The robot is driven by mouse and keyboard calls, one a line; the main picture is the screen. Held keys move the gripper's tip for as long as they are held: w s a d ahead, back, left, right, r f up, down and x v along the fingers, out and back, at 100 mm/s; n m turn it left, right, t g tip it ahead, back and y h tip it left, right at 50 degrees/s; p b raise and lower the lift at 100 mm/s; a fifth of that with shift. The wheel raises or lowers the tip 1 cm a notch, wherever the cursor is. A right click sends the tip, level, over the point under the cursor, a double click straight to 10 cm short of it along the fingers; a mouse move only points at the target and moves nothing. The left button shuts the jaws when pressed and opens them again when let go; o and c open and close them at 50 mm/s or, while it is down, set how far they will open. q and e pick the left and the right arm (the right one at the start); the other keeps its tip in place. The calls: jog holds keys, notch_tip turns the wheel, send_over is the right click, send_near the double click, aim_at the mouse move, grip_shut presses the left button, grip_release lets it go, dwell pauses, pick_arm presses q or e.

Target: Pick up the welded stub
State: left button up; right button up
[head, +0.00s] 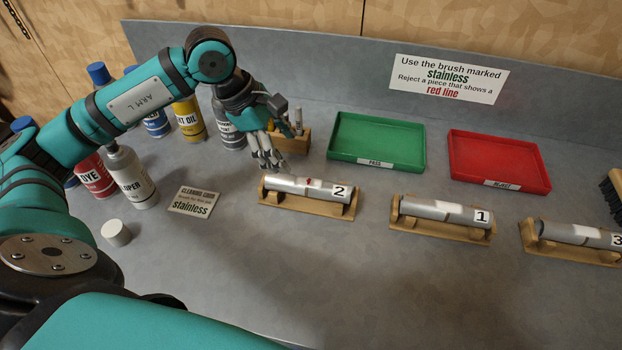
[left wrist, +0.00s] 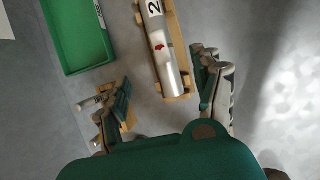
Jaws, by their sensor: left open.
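Three grey metal stubs lie on wooden cradles: stub 2 (head: 286,184), stub 1 (head: 455,212) and stub 3 (head: 588,235). Each has a pale band near its middle. Stub 2 shows a red spot on its band, and this also shows on stub 2 in the left wrist view (left wrist: 167,64). My left gripper (head: 272,153) is open and empty, fingers pointing down, just above and behind the left end of stub 2. In the left wrist view that stub lies ahead, in the gap between the two fingers. My right gripper is not in view.
A green PASS tray (head: 377,118) and a red REJECT tray (head: 545,160) stand behind the stubs. A wooden block (head: 297,142) is close behind my gripper. Several bottles and cans stand at the left, near a cleaning guide card (head: 194,201). The front bench is clear.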

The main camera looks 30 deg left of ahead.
pick_arm(q)
jog(key=p, duration=0.2)
send_over(305, 182)
jog(key=a, duration=0.1)
jog(key=f, duration=0.6)
jog(key=shift+s+a, duration=0.2)
jog(key=shift+s, duration=0.1)
jog(key=shift+w+d+f, duration=0.15)
jog(key=shift+f, duration=0.5)
jog(key=shift+d+f+p, duration=0.1)
jog(key=shift+f+p, duration=0.1)
jog(key=shift+p, duration=0.1)
jog(key=x, duration=0.1)
jog(key=p+x, duration=0.2)
jog(key=shift+s+f, duration=0.2)
jog(key=shift+f, duration=0.2)
jog(key=shift+w+d+f, duration=0.1)
jog(key=shift+w+f, duration=0.05)
jog(key=shift+f, duration=0.4)
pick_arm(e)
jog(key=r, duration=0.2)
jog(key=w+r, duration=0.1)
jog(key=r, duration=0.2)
pick_arm(q)
jog(key=shift+c, duration=1)
grip_shut()
